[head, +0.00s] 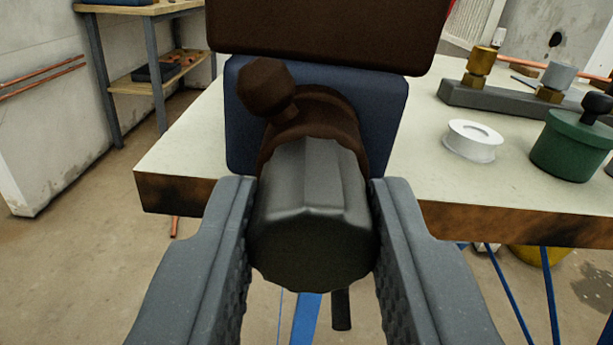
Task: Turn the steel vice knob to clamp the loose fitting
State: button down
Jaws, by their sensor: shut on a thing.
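The steel vice knob (312,225) is dark grey and faceted, and points toward me at the front edge of the bench. My gripper (312,250) is shut on it, with one ridged grey finger on each side. Behind the knob is a brown collar (335,112) with a small brown knobbed piece (266,88) sticking out at upper left. Behind these is a blue vice body (385,115), with a dark brown block (325,25) above it. I cannot tell which part is the loose fitting.
The pale bench top (190,145) carries a white tape roll (472,140), a green lidded pot (570,145) and a grey rack (500,100) with brass fittings at right. A shelf unit (150,60) stands back left. The floor at left is clear.

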jog(key=shift+s+f+m+b, duration=0.1)
jog(key=shift+f+m+b, duration=0.3)
jog(key=shift+m+b, duration=0.7)
jog(key=shift+r, duration=0.1)
